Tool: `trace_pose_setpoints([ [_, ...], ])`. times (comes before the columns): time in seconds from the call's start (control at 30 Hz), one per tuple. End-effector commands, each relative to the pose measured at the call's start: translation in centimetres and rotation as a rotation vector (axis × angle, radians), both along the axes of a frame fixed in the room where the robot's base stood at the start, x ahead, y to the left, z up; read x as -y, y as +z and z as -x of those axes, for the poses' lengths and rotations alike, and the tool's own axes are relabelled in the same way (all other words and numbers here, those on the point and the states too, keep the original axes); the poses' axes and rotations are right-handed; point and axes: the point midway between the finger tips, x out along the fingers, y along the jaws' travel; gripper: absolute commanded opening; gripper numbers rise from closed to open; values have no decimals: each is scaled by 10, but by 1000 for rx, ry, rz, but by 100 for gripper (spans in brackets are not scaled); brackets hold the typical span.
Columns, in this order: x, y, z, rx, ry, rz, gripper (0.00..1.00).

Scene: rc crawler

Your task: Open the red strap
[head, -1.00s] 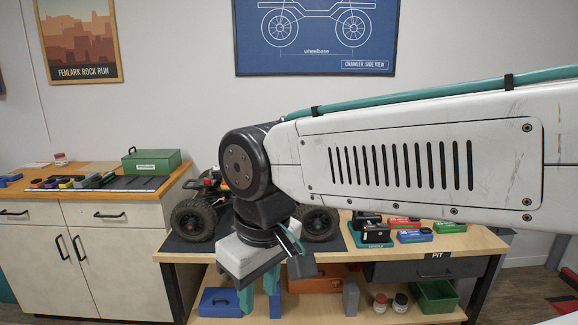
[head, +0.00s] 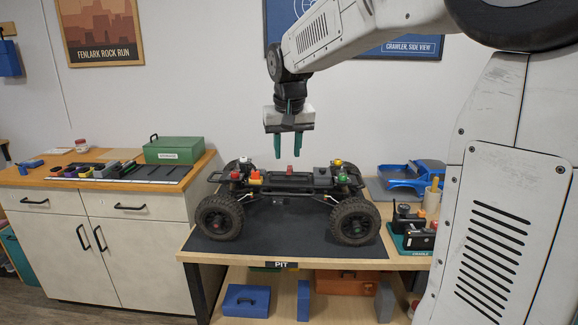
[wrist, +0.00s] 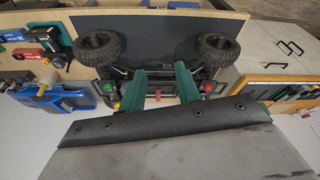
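The crawler chassis (head: 270,183) stands on its wheels on a dark mat on the pit bench. A small red piece (head: 290,170) stands up at the middle of the chassis and may be the red strap; its fastening is too small to make out. In the wrist view a red patch (wrist: 155,94) shows between the fingers, partly hidden by my gripper's body. My gripper (head: 288,152) is above the middle of the chassis, pointing down. Its two teal fingers are apart with nothing between them, and they also show open in the wrist view (wrist: 161,78).
Colored caps sit on the chassis ends, including a red one (head: 235,176) and a green one (head: 341,178). A blue body shell (head: 405,175) and a battery cradle (head: 418,241) are to the right. A green box (head: 174,150) stands on the left cabinet.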

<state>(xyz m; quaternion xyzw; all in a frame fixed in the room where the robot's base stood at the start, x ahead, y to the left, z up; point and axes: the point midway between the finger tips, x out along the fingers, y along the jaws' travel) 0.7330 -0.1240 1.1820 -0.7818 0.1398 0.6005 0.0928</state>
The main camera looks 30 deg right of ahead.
Motion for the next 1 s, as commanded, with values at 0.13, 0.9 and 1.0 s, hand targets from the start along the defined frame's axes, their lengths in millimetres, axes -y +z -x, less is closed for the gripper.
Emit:
trace_pose_setpoints([
  [0.13,44,-21,-90,35,-89,10,33],
  [0.9,151,-135,-249,125,-257,32,33],
  [1.0,154,-150,-254,126,-257,31,33],
])
